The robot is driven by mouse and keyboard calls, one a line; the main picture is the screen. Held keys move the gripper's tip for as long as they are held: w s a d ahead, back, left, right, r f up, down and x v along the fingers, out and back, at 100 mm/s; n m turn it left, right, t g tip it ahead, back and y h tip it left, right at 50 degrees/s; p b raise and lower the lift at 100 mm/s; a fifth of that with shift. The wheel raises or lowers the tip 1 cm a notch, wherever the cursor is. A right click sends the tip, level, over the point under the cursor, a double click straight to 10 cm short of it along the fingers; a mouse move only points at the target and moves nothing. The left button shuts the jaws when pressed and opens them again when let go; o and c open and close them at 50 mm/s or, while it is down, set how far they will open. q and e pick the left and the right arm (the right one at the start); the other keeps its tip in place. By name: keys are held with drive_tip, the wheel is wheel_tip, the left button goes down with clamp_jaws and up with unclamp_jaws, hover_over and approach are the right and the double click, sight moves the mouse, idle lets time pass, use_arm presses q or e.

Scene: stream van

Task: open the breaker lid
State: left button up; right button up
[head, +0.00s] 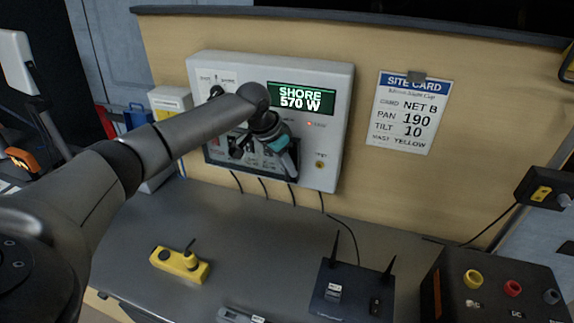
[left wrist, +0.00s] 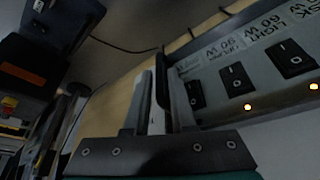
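The breaker panel is a pale wall box (head: 341,125) with a green display reading SHORE 570 W. Its lower left part is a dark breaker section, largely hidden by my left arm, so I cannot clearly make out the lid or how far it stands open. My left gripper (head: 287,152) is right at this section, fingers pointing down. In the left wrist view, my left gripper (left wrist: 162,105) has its fingers close together, with a thin dark strip between them that I cannot identify. Black breaker switches (left wrist: 237,80) show beside the fingers, some with lit orange lamps. My right gripper is not in view.
Below is a grey counter (head: 225,225) with a yellow device (head: 180,264), a black router with antennas (head: 350,291) and a dark box with coloured sockets (head: 490,285). A site card (head: 408,112) hangs right of the panel. Cables hang beneath the panel.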

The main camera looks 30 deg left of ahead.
use_arm(q)
clamp_jaws()
idle(1.2)
